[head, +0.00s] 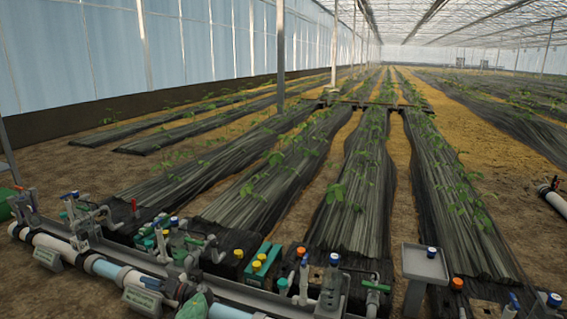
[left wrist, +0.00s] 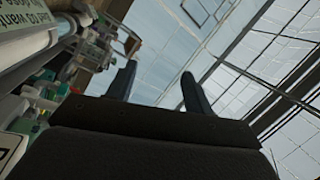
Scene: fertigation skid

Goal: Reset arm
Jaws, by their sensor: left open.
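My left gripper (left wrist: 158,70) shows in the left wrist view. Its two dark fingers stand apart with nothing between them. They point up toward the pale greenhouse wall and roof frame. The dark gripper body fills the lower part of that view. In the head view I cannot clearly make out the left gripper. My right gripper does not show in either view.
A fertigation skid with a white and blue pipe (head: 105,268), valves and coloured caps runs along the lower edge. A grey tray (head: 424,262) on a post stands at right, with a blue-topped item on it. Black-covered plant rows (head: 357,200) stretch behind.

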